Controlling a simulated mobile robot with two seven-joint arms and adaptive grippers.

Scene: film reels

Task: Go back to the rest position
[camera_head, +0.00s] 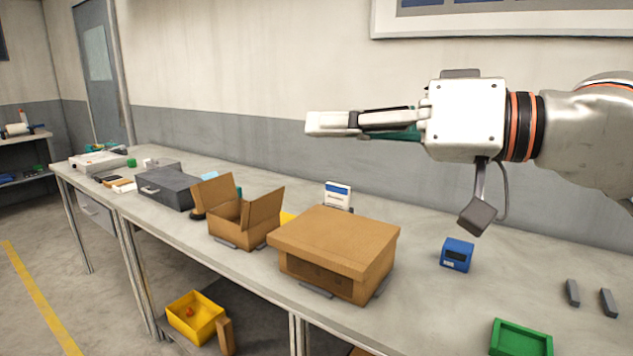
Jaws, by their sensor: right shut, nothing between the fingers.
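My right gripper (322,123) reaches in from the right, high above the long workbench (430,303). Its fingers point left and are shut, with nothing held. It is level with the wall and clear of the boxes below. My left gripper does not show in this view.
Below my right gripper stand a closed brown cardboard box (335,240) and an open one (243,225). A grey case (168,187) is farther left. A blue device (457,254) and a green tray (520,338) are at the right. A yellow bin (183,318) sits underneath.

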